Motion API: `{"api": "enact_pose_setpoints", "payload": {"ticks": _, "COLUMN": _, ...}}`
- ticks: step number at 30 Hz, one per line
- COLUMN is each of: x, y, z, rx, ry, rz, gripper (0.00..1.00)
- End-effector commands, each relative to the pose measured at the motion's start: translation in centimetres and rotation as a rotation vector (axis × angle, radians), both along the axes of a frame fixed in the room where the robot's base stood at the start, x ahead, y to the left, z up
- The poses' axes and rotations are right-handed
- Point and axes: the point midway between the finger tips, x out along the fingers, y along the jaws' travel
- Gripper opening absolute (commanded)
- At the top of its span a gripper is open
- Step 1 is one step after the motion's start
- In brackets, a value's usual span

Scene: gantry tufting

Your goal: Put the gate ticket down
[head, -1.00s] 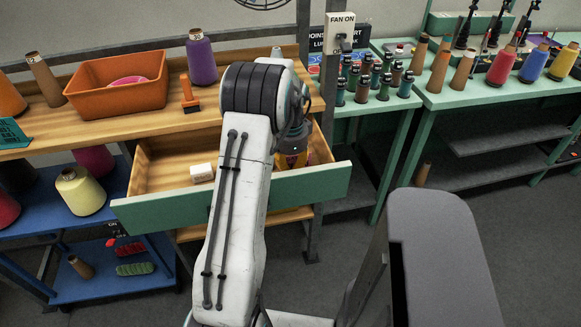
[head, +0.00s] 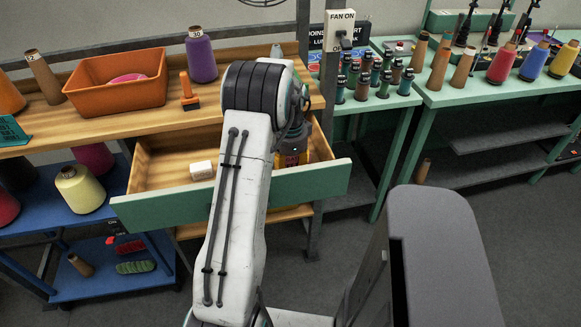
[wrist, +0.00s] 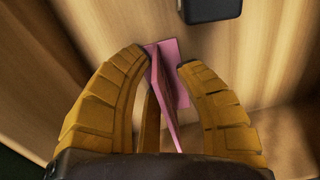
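The gate ticket, a thin pink card (wrist: 167,85), stands between the two yellow fingers of my gripper (wrist: 165,57) in the wrist view. One panel is seen nearly edge-on and another faces the camera. The fingertips are apart, one on each side of the card; the left tip is very close to it, and I cannot tell whether it touches. Pale wood lies behind and below. In the head view my gripper (head: 291,155) is down in the open wooden drawer (head: 160,165), partly behind my arm, and the ticket is not visible there.
A small white block (head: 201,170) lies in the drawer, left of my arm. The drawer's green front (head: 165,208) is nearest me. A dark block (wrist: 211,9) is at the top of the wrist view. An orange bin (head: 118,85) and purple cone (head: 201,55) stand on the bench above.

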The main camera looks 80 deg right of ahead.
Motion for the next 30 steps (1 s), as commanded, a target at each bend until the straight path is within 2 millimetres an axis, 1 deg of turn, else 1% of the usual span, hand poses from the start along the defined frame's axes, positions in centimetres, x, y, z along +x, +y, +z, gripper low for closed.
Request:
{"api": "enact_pose_setpoints", "payload": {"ticks": 4, "x": 0.0, "y": 0.0, "z": 0.3, "rx": 0.000, "ry": 0.000, "rz": 0.000, "gripper": 0.30}}
{"api": "enact_pose_setpoints", "payload": {"ticks": 8, "x": 0.0, "y": -0.1, "z": 1.3, "rx": -0.004, "ry": 0.000, "rz": 0.000, "gripper": 0.30}}
{"api": "enact_pose_setpoints", "payload": {"ticks": 14, "x": 0.0, "y": -0.1, "z": 4.0, "rx": -0.007, "ry": 0.001, "rz": 0.000, "gripper": 0.30}}
{"api": "enact_pose_setpoints", "payload": {"ticks": 21, "x": -0.1, "y": 0.0, "z": 8.1, "rx": -0.007, "ry": 0.001, "rz": 0.000, "gripper": 0.30}}
{"api": "enact_pose_setpoints", "payload": {"ticks": 24, "x": -0.1, "y": 0.1, "z": 9.6, "rx": -0.004, "ry": 0.000, "rz": 0.000, "gripper": 0.30}}
{"api": "enact_pose_setpoints", "payload": {"ticks": 27, "x": -0.1, "y": 0.2, "z": 10.8, "rx": -0.003, "ry": 0.000, "rz": 0.000, "gripper": 0.30}}
{"api": "enact_pose_setpoints", "payload": {"ticks": 30, "x": -0.1, "y": 0.2, "z": 11.5, "rx": -0.002, "ry": 0.000, "rz": 0.000, "gripper": 0.30}}
